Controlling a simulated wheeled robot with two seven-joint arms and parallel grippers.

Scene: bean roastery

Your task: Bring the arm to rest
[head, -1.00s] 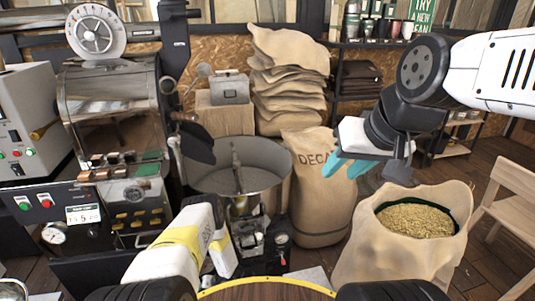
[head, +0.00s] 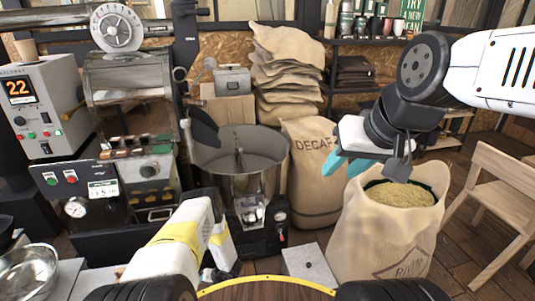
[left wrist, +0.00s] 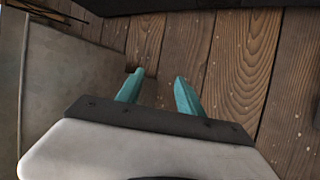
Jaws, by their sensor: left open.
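The roaster (head: 130,95) with its cooling bowl (head: 240,165) stands ahead. An open sack of beans (head: 380,235) and a closed sack (head: 312,190) stand to the right. A wooden chair (head: 500,205) is at far right. A metal bowl (head: 28,270) sits at lower left.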

